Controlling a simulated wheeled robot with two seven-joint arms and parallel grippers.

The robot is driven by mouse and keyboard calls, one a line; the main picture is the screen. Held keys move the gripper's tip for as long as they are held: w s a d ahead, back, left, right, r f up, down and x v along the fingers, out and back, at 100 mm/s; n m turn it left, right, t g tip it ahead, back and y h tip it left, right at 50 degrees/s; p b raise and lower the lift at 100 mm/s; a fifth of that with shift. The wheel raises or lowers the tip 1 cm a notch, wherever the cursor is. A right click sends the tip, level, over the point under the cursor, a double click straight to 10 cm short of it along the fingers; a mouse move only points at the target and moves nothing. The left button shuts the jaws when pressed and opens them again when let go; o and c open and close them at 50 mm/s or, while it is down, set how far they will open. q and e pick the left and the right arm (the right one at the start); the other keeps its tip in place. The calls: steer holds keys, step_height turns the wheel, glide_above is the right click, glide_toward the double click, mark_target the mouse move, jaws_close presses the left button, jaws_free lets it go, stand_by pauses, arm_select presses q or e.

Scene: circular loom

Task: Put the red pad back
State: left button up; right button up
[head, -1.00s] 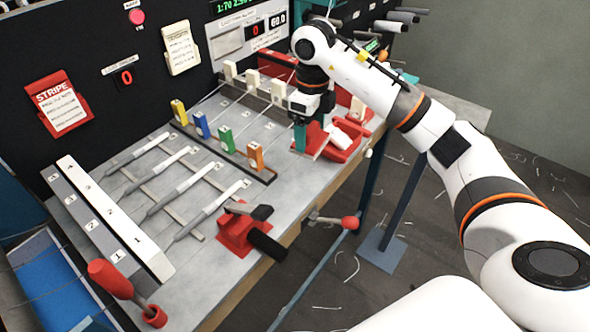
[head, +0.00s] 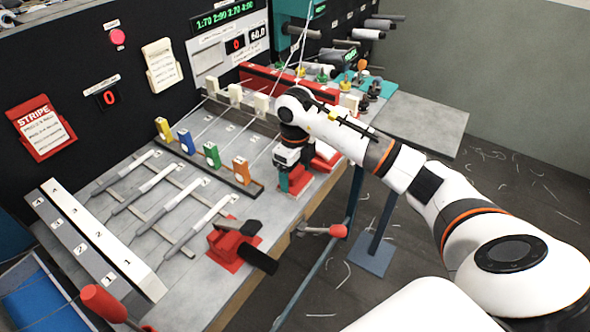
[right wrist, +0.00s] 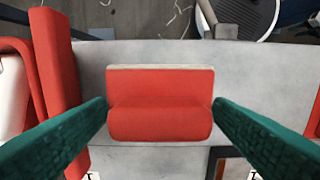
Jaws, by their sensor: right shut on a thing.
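The red pad (right wrist: 160,110), with a pale strip along its far edge, sits between the two teal fingers of my right gripper (right wrist: 160,118) in the right wrist view. The fingers press on its left and right sides. In the head view my right gripper (head: 284,182) is low over the right front part of the bench, and the pad (head: 301,179) shows partly beside the fingers. Whether the pad touches the bench top is unclear. A red holder (right wrist: 58,70) with a raised wall stands just left of the pad in the wrist view. My left gripper is out of view.
Yellow, blue, green and orange blocks (head: 241,171) stand on a rail left of the gripper. A red clamp with a black handle (head: 235,243) sits at the bench's front edge. A red-knobbed lever (head: 337,231) juts out there. Bare grey bench (right wrist: 260,85) lies right of the pad.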

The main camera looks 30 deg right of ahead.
mark_target(295, 171)
steer(key=o, duration=0.7)
steer(key=shift+f, duration=0.1)
step_height(295, 171, up, 7)
steer(key=shift+r+b, duration=0.1)
steer(key=shift+b, duration=0.85)
steer(key=shift+r, duration=2.55)
